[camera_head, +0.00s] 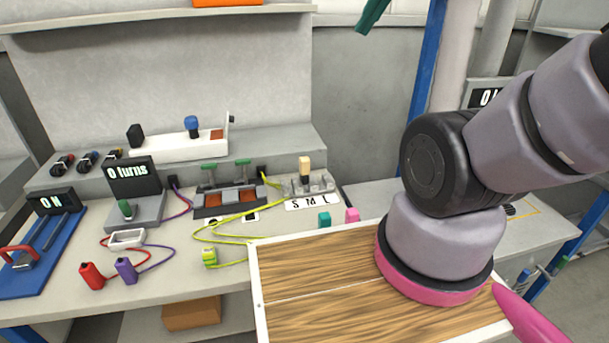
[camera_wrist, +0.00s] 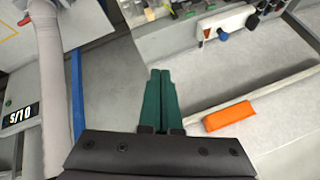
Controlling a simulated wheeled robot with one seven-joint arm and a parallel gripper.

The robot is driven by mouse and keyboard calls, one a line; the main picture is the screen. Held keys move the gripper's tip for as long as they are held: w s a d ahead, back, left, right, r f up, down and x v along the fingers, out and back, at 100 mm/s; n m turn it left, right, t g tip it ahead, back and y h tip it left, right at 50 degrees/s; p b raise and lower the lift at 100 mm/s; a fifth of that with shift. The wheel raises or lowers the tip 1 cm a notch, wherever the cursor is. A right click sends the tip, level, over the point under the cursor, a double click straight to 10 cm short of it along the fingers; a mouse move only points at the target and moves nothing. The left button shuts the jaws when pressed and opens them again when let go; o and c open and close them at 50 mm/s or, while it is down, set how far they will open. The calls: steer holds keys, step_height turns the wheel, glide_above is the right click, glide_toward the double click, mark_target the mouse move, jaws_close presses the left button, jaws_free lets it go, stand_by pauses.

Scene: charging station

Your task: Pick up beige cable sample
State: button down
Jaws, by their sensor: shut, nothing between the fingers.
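The beige cable sample (camera_head: 304,166) looks like a small upright beige block, standing in the grey holder (camera_head: 298,186) marked S, M, L on the bench. A fingertip (camera_head: 371,14) also shows at the top edge of the head view, high above the bench and well apart from the sample. The rest of my gripper is out of that view.
An orange box (camera_wrist: 228,116) sits on the upper shelf (camera_head: 150,16). My arm covers the right side.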

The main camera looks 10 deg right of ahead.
steer(key=c, duration=1.5)
jaws_free()
steer(key=shift+c, duration=0.2)
steer(key=o, duration=1)
steer(key=shift+w+f+n, duration=0.15)
steer(key=shift+w+n, duration=0.15)
steer(key=shift+w, duration=0.15)
steer(key=shift+o, duration=0.5)
steer(key=w+f+n+g+h, duration=0.1)
steer(key=w+f+n+g, duration=0.1)
steer(key=w+f+n, duration=0.3)
steer(key=w+n, duration=0.1)
steer(key=w, duration=0.2)
steer(key=shift+w+f+g+h, duration=0.2)
steer(key=shift+f+g+h, duration=0.1)
steer(key=shift+g, duration=0.1)
steer(key=n+g, duration=0.4)
steer(key=n, duration=1.1)
glide_above(305, 158)
step_height(305, 158, down, 25)
steer(key=shift+s+f, duration=0.1)
steer(key=shift+f, duration=0.1)
steer(key=shift+n, duration=0.3)
step_height(305, 158, down, 6)
steer(key=shift+a+r, duration=0.15)
steer(key=shift+r, duration=0.1)
steer(key=shift+f, duration=2.8)
